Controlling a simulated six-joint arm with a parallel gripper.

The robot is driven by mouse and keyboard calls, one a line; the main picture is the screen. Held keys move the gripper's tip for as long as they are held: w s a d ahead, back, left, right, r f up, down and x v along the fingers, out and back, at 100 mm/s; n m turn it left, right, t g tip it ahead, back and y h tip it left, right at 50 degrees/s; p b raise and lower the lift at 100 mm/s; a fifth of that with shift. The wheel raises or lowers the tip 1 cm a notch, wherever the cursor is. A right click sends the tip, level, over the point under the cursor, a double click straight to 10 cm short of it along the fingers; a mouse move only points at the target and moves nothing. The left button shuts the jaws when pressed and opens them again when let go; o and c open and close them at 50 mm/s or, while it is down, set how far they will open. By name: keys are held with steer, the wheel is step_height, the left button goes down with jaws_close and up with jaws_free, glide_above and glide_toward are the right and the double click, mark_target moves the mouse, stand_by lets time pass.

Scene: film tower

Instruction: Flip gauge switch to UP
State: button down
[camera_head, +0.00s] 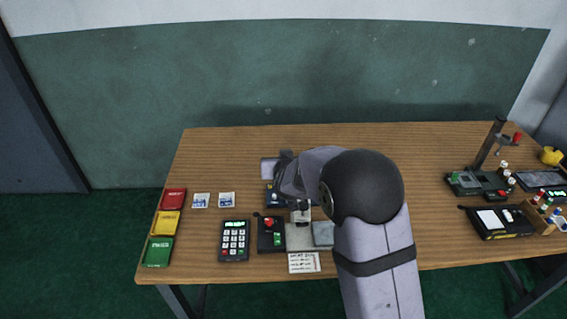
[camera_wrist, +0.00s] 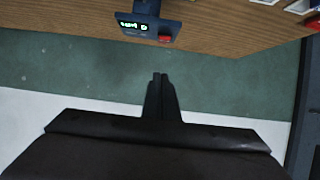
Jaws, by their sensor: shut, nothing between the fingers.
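A dark blue device with a lit green display and a red part (camera_wrist: 150,26) is at the top of the wrist view; it may be the gauge. I cannot make out a switch or its position. A blue item (camera_head: 272,198) is partly hidden behind my arm in the head view, and I cannot tell if it is the same device. My gripper (camera_wrist: 160,76) is shut and empty, with its fingertips apart from the device and seen against the green wall. In the head view my arm hides much of the middle of the table.
A black box with a red knob (camera_head: 266,239), a keypad (camera_head: 234,242) and a written card (camera_head: 304,263) are near the front. A stand (camera_head: 488,150) and small bottles are at the right. The back left is clear.

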steer(key=p+x, duration=0.1)
steer(key=x, duration=0.4)
steer(key=shift+s+f, duration=0.25)
steer(key=shift+f, duration=0.9)
steer(key=shift+s+f+p, duration=0.2)
steer(key=shift+f+p, duration=0.15)
steer(key=shift+f, duration=0.45)
